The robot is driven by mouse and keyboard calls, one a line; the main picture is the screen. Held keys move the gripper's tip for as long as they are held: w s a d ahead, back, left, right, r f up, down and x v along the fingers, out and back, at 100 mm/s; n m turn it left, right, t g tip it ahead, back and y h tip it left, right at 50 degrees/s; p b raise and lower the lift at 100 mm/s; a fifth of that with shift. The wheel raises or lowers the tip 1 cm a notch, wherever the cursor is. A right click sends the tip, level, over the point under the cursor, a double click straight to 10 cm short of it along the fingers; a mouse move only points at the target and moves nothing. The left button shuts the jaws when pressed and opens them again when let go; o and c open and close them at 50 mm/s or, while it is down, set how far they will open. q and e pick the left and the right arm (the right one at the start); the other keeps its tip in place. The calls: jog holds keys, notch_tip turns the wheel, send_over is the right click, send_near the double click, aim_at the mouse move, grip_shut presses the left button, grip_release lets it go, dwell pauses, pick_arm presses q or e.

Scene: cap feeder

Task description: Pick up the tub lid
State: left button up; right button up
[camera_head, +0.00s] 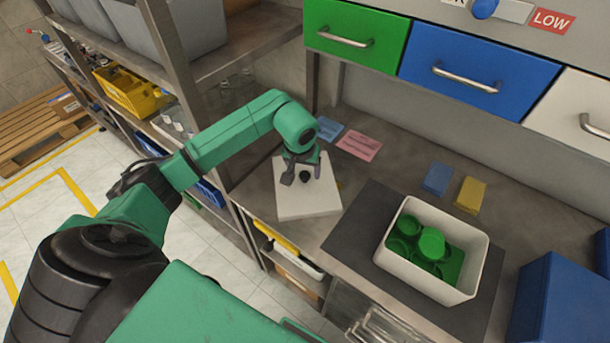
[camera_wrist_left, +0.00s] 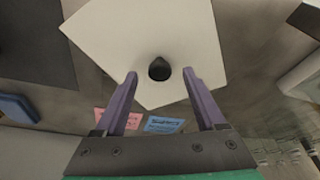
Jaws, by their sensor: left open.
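The tub lid (camera_head: 308,205) is a white square plate with a small dark knob (camera_head: 305,177) on top. It lies on the grey bench near its left edge. My left gripper (camera_head: 302,173) is over the lid at the knob, pointing down. In the left wrist view the lid (camera_wrist_left: 185,40) fills the upper middle, and its knob (camera_wrist_left: 159,69) shows just beyond and between the open fingertips of my left gripper (camera_wrist_left: 160,75). I cannot tell whether the fingers reach down beside the knob. My right gripper is not in view.
A white tub (camera_head: 463,285) holding several green caps stands on a dark mat (camera_head: 350,232) right of the lid. Pink (camera_head: 359,145) and blue (camera_head: 328,129) cards lie behind the lid. Drawers (camera_head: 478,76) hang above the bench. A shelf post (camera_head: 185,75) stands left. A blue bin (camera_head: 555,305) is at right.

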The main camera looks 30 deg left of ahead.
pick_arm(q)
jog(key=shift+x, duration=0.75)
grip_shut()
jog(key=shift+r, duration=0.15)
